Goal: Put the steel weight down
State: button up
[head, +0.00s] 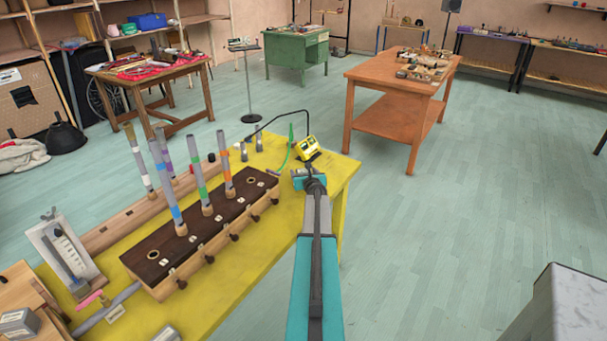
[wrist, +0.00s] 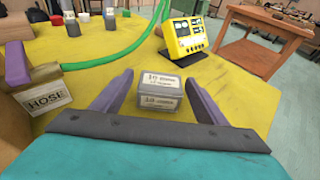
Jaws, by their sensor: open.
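The steel weight (wrist: 166,90) is a grey block with white printed labels. In the wrist view it sits on the yellow table (wrist: 110,58), between the two purple fingers of my gripper (wrist: 159,80). The fingers are spread apart, with a gap visible on each side of the block. In the head view my gripper (head: 309,181) is low over the far right corner of the yellow table. My arm and gripper hide most of the weight there.
A yellow meter (wrist: 184,35) stands just beyond the weight. A green hose (wrist: 120,50) curves behind it to the left. A block labelled HOSE (wrist: 47,98) is at the left. The wooden pipe stand (head: 205,235) with several upright tubes fills the table's middle.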

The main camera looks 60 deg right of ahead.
jog(key=shift+b+v, duration=0.65)
jog(key=shift+v, duration=5.05)
jog(key=shift+s+a+r, duration=0.1)
jog(key=shift+s+a, duration=0.05)
jog(key=shift+a, duration=0.05)
jog(key=shift+s, duration=0.1)
